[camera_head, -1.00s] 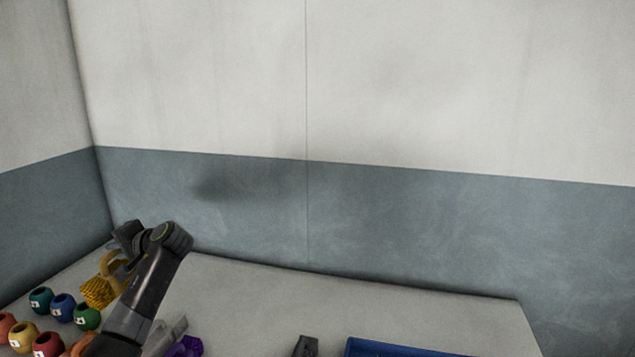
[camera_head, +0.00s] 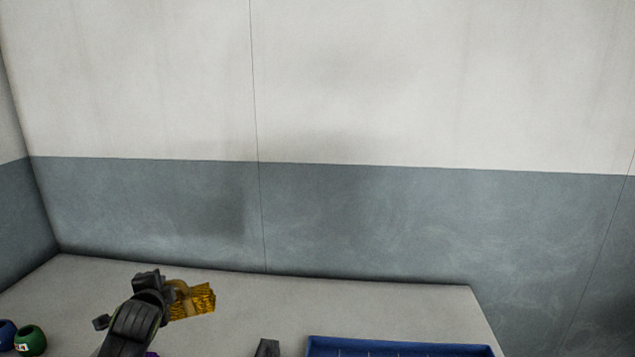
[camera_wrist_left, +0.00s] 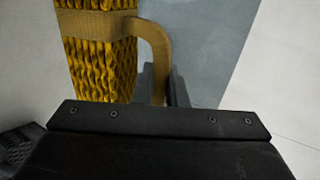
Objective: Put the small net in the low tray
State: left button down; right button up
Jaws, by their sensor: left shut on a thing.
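The small net is a yellow mesh bundle (camera_head: 196,301) with a tan band and a tan strap handle. My left gripper (camera_head: 170,290) is shut on it and holds it over the left part of the table. The net also shows large in the left wrist view (camera_wrist_left: 97,60), with its strap running down to the gripper (camera_wrist_left: 160,85). The blue tray (camera_head: 400,347) is at the bottom edge of the head view, right of the gripper and apart from it. Only its far rim and a little of its inside show. The fingertips are partly hidden.
A green pot (camera_head: 31,341) and a blue pot (camera_head: 6,333) stand at the table's left. A dark object (camera_head: 267,348) stands between my left arm and the tray. A bit of purple shows beside my arm. The table's back middle is clear, with a wall behind.

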pick_arm(q)
jog(key=s+d, duration=0.1)
jog(key=d, duration=0.1)
jog(key=d+r+m+h, duration=0.1)
jog(key=d, duration=0.2)
jog(key=s+d+r+h, duration=0.1)
jog(key=d, duration=0.1)
jog(key=shift+s+d+r, duration=0.15)
jog(key=shift+s+d, duration=0.15)
jog(key=shift+d, duration=0.05)
jog(key=s+d+r+m+h, duration=0.1)
jog(key=s+d+r, duration=0.3)
jog(key=s, duration=0.3)
jog(key=s+d+r+m+h, duration=0.1)
jog(key=s+d+r, duration=0.4)
jog(key=s, duration=0.3)
jog(key=shift+d+r+t, duration=0.15)
jog(key=shift+d+t, duration=0.15)
jog(key=shift+d, duration=0.05)
jog(key=shift+d, duration=0.1)
